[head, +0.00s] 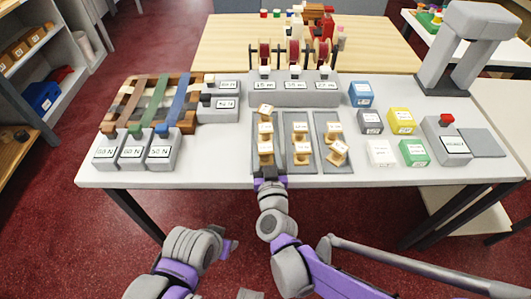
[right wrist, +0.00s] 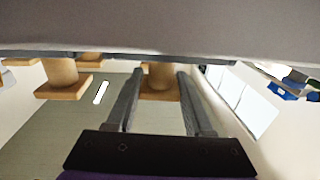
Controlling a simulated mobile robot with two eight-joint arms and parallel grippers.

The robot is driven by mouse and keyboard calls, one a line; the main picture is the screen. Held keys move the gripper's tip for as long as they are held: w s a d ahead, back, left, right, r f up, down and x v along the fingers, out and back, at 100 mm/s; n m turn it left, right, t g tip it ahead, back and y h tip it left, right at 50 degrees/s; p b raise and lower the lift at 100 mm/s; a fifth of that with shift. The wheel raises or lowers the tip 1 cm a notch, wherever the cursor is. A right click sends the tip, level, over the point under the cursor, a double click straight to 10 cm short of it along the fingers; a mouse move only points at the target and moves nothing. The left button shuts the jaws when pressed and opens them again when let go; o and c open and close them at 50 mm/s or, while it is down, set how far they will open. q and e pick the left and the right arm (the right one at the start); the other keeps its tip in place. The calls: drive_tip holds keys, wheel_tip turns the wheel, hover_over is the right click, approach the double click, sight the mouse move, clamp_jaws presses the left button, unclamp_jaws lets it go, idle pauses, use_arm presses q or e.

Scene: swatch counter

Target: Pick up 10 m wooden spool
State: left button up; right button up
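Several small wooden spools with white labels stand on three grey trays in the head view: a column in the left tray (head: 284,166), two in the middle tray and two in the right one. Their labels are too small to read. My right gripper (head: 268,174) is at the counter's front edge, just in front of the nearest left-tray spool (head: 265,149). In the right wrist view, its fingers are apart, with a wooden spool (right wrist: 160,82) between or just beyond the tips; no grip shows. My left gripper (head: 231,246) is low, away from the counter; its fingers are unclear.
A grey block (head: 295,98) with red reels stands behind the trays. A strap rack (head: 145,100) is at left. Colored labelled boxes, including a yellow one (head: 402,121), and a grey press-like stand (head: 462,45) are at right. Another spool (right wrist: 62,78) is beside the fingers.

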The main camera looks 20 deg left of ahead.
clamp_jaws()
